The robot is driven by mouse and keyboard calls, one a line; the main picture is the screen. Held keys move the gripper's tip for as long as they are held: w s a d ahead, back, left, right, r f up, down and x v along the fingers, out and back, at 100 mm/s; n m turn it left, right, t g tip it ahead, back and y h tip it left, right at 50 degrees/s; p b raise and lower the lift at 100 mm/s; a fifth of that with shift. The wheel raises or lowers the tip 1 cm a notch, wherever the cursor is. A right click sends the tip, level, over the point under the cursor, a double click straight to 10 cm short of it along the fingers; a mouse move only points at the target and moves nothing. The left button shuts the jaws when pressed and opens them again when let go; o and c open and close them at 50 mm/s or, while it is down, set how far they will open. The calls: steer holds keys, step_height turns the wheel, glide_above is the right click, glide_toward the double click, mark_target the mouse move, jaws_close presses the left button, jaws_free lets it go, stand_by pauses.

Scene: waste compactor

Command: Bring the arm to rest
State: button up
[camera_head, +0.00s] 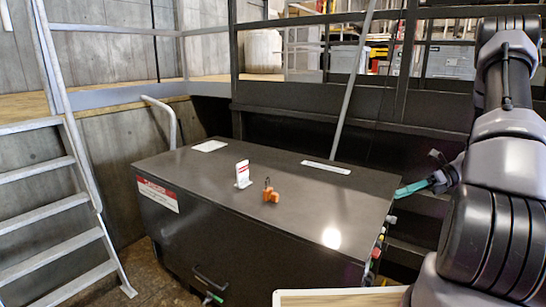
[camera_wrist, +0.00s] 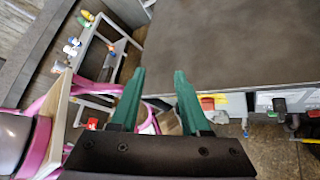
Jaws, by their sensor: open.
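My arm comes in from the right side of the head view, with my gripper (camera_head: 412,189) beside the right end of the dark compactor cabinet (camera_head: 300,195). The green fingers point left, near the cabinet's right edge. In the wrist view my gripper (camera_wrist: 160,74) has its two green fingers apart, with nothing held between them. The cabinet top (camera_wrist: 235,45) fills the upper right of the wrist view. I cannot tell the exact gap between the fingers and the cabinet.
An orange padlock-like item (camera_head: 270,195) and a small white stand (camera_head: 242,174) are on the cabinet top. Coloured controls (camera_head: 378,245) line its right end. Metal stairs (camera_head: 60,165) stand at left; dark railings (camera_head: 310,60) run behind. A pale board edge (camera_head: 340,298) is at the bottom.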

steer(key=s+a+r+n+h, duration=0.3)
steer(key=a+r+n, duration=0.25)
steer(key=r, duration=0.45)
steer(key=s+a+r+n+h, duration=0.45)
steer(key=r+n, duration=0.25)
steer(key=r, duration=0.3)
steer(key=s+a+r+n+t+h, duration=0.3)
steer(key=s+a+r+n+t, duration=0.3)
steer(key=s+r+n, duration=0.5)
steer(key=shift+s+a, duration=0.3)
steer(key=shift+s, duration=0.3)
steer(key=shift+h, duration=0.25)
